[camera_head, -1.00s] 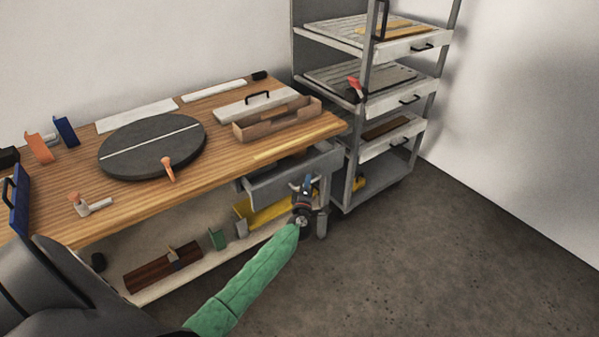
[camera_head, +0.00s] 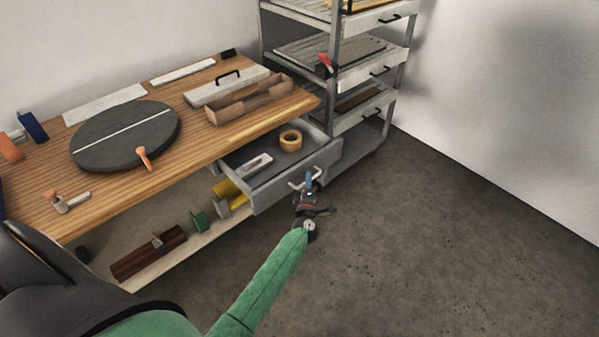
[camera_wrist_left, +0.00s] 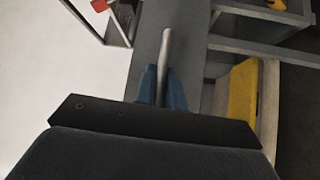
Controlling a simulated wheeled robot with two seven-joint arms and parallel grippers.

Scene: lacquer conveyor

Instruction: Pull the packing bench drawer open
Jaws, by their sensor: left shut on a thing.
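The grey drawer (camera_head: 284,188) of the packing bench (camera_head: 190,135) stands well out from under the wooden top. A roll of yellow tape and a light flat object show inside it. My left gripper (camera_head: 308,184) is at the drawer front, shut on its metal bar handle (camera_head: 297,181). In the left wrist view the blue fingers (camera_wrist_left: 162,88) of that gripper are on both sides of the grey handle bar (camera_wrist_left: 166,50). My right gripper is not in view.
A grey shelf rack (camera_head: 340,75) with drawers stands right behind the bench. The bench top holds a dark round turntable (camera_head: 125,135), a wooden tote (camera_head: 248,100) and small tools. The floor (camera_head: 430,250) in front and to the right is clear.

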